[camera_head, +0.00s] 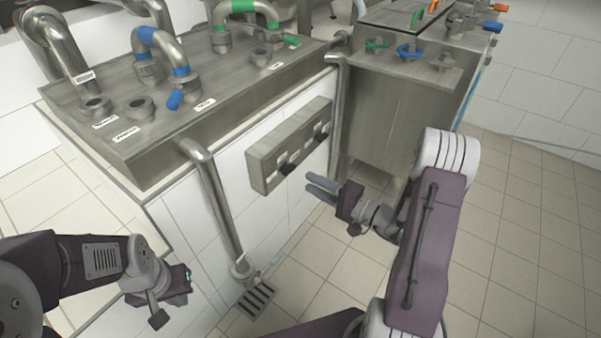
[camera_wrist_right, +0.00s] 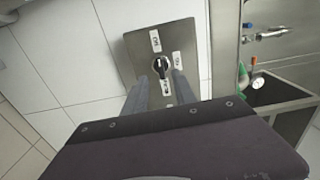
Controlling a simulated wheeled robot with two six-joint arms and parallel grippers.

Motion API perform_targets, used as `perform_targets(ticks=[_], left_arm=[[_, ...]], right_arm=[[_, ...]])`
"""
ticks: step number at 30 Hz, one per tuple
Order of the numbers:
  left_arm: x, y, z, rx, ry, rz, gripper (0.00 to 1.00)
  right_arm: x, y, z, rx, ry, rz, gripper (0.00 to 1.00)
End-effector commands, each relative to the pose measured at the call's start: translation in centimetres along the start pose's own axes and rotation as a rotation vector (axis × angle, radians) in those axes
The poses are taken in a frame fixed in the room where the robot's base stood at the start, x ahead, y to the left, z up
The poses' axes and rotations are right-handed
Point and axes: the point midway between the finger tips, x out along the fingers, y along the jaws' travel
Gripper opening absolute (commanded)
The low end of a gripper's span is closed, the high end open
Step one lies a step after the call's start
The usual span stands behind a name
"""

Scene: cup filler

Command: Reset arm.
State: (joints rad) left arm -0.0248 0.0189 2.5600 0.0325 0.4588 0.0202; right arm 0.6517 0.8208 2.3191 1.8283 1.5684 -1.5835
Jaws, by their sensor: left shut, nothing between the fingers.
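My right gripper (camera_head: 309,188) points left toward the grey switch panel (camera_head: 266,172) on the white tiled wall, with its two grey fingers apart and nothing between them. In the right wrist view the fingers (camera_wrist_right: 161,80) reach toward the panel (camera_wrist_right: 135,50), and a black rotary knob (camera_wrist_right: 160,64) with white labels shows in the gap between them. I cannot tell that they touch it. My left gripper (camera_head: 168,298) is low at the left in front of the tiled wall. Its fingers are hardly seen, and it holds nothing visible.
A steel tank (camera_head: 385,115) with green and blue valves stands behind my right arm. A vertical pipe (camera_head: 217,210) runs down to a floor drain (camera_head: 256,299). Tiled floor is free at the right.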

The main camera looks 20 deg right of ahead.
Motion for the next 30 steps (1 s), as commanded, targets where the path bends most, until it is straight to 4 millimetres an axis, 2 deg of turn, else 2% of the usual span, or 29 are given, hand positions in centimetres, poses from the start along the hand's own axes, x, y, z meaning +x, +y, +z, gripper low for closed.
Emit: perform_targets(ticks=[1, 5, 17, 20, 22, 23, 25, 26, 27, 29, 30], left_arm=[[-0.4, 0.0, -0.1, 0.000, 0.000, 0.000, 0.00], [-0.6, 0.0, -0.1, 0.000, 0.000, 0.000, 0.00], [-0.5, 0.0, -0.1, 0.000, 0.000, 0.000, 0.00], [-0.6, 0.0, -0.1, 0.000, 0.000, 0.000, 0.00], [-1.1, 0.0, -0.1, 0.000, 0.000, 0.000, 0.00], [-1.3, 0.0, -0.1, 0.000, 0.000, 0.000, 0.00], [-1.9, 0.0, -0.2, 0.000, 0.000, 0.000, 0.00], [-2.1, 0.0, -0.2, 0.000, 0.000, 0.000, 0.00], [-2.4, 0.0, -0.2, 0.000, 0.000, 0.000, 0.00], [-2.8, 0.1, -0.3, 0.000, 0.000, 0.000, 0.00], [-3.0, 0.1, -0.3, 0.000, 0.000, 0.000, 0.00]], right_arm=[[-0.7, -0.2, -0.1, 0.002, 0.004, 0.001, 0.33], [-1.6, -0.1, 0.0, 0.000, 0.001, -0.001, 0.33], [-1.7, 0.0, 0.0, -0.001, -0.001, -0.001, 0.33], [-1.3, -0.1, 0.4, -0.001, -0.015, -0.001, 0.33], [0.1, -1.6, 1.9, -0.034, -0.072, -0.010, 0.33], [1.1, -2.9, 2.8, -0.064, -0.109, -0.019, 0.33], [3.2, -6.5, 6.6, -0.146, -0.236, -0.048, 0.33], [3.8, -7.7, 9.1, -0.182, -0.319, -0.055, 0.33], [3.9, -8.8, 12.9, -0.231, -0.448, -0.045, 0.33], [3.0, -9.2, 18.5, -0.279, -0.657, 0.015, 0.33], [1.6, -8.8, 21.9, -0.307, -0.799, 0.085, 0.33]])
